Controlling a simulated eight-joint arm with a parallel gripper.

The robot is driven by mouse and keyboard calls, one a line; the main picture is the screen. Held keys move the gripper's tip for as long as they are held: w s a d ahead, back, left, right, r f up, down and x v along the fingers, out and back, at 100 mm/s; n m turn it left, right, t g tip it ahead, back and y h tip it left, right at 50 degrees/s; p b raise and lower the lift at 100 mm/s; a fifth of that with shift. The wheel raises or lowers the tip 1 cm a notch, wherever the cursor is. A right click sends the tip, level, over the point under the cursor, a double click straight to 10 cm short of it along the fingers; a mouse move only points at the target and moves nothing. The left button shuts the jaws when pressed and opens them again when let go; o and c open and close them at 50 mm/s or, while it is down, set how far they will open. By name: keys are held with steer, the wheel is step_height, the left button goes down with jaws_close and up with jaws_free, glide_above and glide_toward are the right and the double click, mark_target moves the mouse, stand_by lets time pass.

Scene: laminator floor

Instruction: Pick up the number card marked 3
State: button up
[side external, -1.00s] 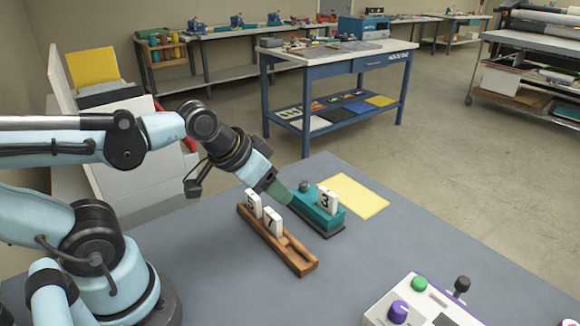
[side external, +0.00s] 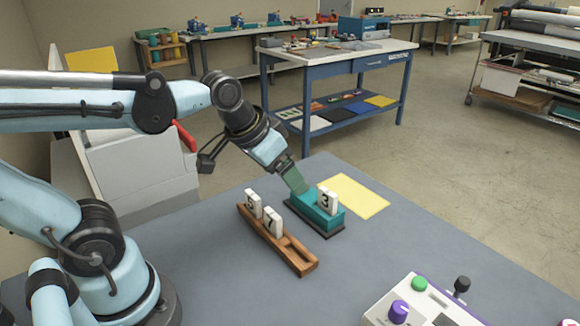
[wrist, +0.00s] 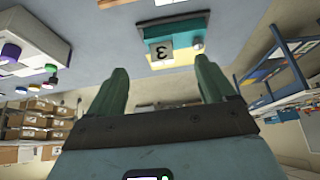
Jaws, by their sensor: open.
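The white number card marked 3 (side external: 327,201) stands upright at the right end of a teal block (side external: 306,208) on a dark base. The card also shows in the wrist view (wrist: 161,51), upside down, against the teal block (wrist: 178,29). My gripper (side external: 297,184) is over the left end of the teal block, left of the card and slightly higher, and hides the block's grey knob in the side view. In the wrist view my gripper (wrist: 163,75) has its two green fingers apart with nothing between them, the card apart from them and beyond their tips.
A wooden rack (side external: 300,262) stands just left of the teal block and holds a card marked 7 (side external: 273,222) and another card (side external: 253,204), its digit unclear. A yellow sheet (side external: 360,195) lies behind the block. A control box (side external: 425,303) stands front right. Grey tabletop is clear between.

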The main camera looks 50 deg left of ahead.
steer(key=w+r+g, duration=0.3)
steer(key=w, duration=0.4)
steer(key=g, duration=0.3)
glide_above(328, 191)
steer(key=f, duration=0.8)
steer(key=shift+w+a, duration=0.15)
steer(key=shift+w, duration=0.2)
steer(key=shift+s+d+f, duration=0.1)
steer(key=shift+s+f, duration=0.1)
steer(key=shift+f, duration=1.15)
steer(key=shift+s+d+f, duration=0.1)
steer(key=shift+s+f, duration=0.05)
steer(key=shift+f, duration=1.15)
steer(key=shift+c, duration=0.3)
steer(key=c, duration=1.1)
steer(key=shift+o, duration=0.2)
steer(key=shift+r, duration=0.1)
